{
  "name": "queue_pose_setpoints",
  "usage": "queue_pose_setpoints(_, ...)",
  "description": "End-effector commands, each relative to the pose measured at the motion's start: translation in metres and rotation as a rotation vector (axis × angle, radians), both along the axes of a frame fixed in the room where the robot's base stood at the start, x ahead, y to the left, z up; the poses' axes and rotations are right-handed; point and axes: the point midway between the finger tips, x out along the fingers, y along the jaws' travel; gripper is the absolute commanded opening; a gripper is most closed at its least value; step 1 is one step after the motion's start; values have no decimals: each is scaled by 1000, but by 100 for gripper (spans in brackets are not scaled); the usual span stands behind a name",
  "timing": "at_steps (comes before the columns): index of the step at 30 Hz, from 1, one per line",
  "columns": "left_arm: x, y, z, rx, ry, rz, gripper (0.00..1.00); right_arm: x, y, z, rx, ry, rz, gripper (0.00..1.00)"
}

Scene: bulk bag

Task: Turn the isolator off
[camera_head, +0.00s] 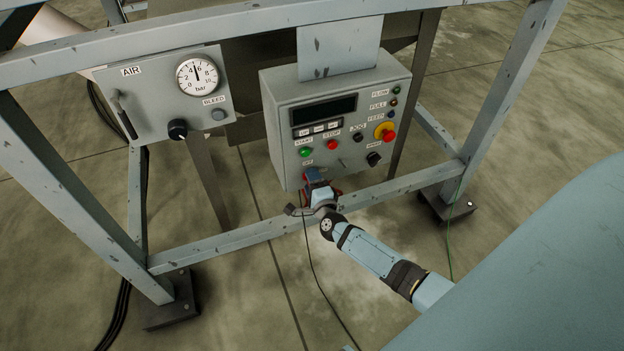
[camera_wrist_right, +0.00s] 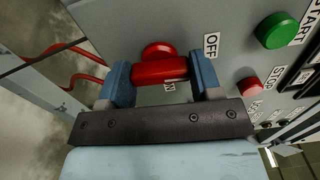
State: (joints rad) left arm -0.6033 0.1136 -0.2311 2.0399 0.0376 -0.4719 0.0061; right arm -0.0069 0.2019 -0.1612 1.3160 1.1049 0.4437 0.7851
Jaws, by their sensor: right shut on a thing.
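In the head view my gripper hides most of the isolator at the box's lower left. My left gripper is not in view.
The box front carries a green start button (camera_head: 306,152), a red stop button (camera_head: 333,145) and a yellow-ringed red button (camera_head: 386,131). A frame beam (camera_head: 240,238) runs just below the box. An air panel (camera_head: 150,98) with a gauge is at left.

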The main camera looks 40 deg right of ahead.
Motion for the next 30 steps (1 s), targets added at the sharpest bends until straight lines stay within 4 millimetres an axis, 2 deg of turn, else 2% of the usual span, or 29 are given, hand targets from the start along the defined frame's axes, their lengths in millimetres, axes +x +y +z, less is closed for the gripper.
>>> queue_pose_setpoints(7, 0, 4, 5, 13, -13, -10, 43, 0, 1, 0, -64, 16, 1, 35)
queue_pose_setpoints(21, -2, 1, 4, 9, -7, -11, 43, 0, 1, 0, -78, 20, 2, 35)
queue_pose_setpoints(22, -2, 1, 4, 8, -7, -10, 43, 0, 1, 0, -78, 20, 1, 61)
queue_pose_setpoints(25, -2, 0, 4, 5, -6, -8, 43, 0, 0, 0, -77, 18, 1, 84)
queue_pose_setpoints(30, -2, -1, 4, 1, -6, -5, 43, 0, 0, 0, -76, 18, 1, 84)
